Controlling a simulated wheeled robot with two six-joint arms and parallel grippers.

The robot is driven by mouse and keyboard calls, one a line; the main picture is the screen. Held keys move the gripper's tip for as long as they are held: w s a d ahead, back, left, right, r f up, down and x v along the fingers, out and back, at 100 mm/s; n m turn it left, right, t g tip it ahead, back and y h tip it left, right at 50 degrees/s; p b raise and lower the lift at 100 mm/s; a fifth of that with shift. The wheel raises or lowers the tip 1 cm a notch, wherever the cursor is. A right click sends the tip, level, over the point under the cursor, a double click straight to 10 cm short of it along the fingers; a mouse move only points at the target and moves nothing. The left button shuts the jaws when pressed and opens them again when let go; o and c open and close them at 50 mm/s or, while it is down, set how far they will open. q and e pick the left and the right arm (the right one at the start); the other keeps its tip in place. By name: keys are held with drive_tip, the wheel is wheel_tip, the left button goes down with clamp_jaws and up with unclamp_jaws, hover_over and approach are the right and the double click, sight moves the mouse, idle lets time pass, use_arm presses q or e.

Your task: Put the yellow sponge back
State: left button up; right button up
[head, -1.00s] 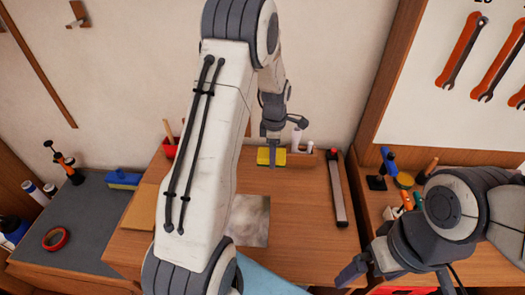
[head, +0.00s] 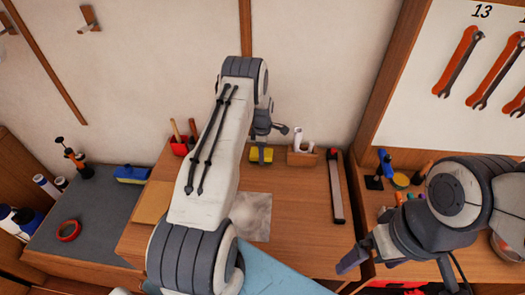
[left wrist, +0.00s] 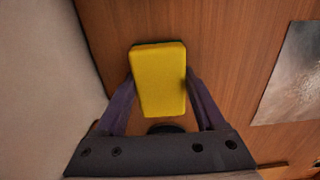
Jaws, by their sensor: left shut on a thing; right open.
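The yellow sponge (head: 261,155) is near the back of the wooden bench top (head: 290,210). My left gripper (head: 262,141) reaches down over it and is shut on it. In the left wrist view the sponge (left wrist: 158,78) lies between the two fingers of my left gripper (left wrist: 162,92), with wood behind it. I cannot tell whether it touches the bench. My right gripper (head: 398,268) is open and empty at the lower right.
A wooden holder with white items (head: 302,157) stands right of the sponge. A red pot with tools (head: 183,146) is to its left. A grey sheet (head: 251,216) and a long bar (head: 336,190) lie on the bench.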

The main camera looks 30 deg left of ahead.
use_arm(q)
drive_tip(key=shift+f, duration=0.1)
drive_tip(key=shift+f+b, duration=0.15)
drive_tip(key=shift+b, duration=0.15)
drive_tip(key=o, duration=1.4)
wheel_tip(320, 180, up, 12)
drive_tip(key=b, duration=0.4)
drive_tip(key=shift+r, duration=0.2)
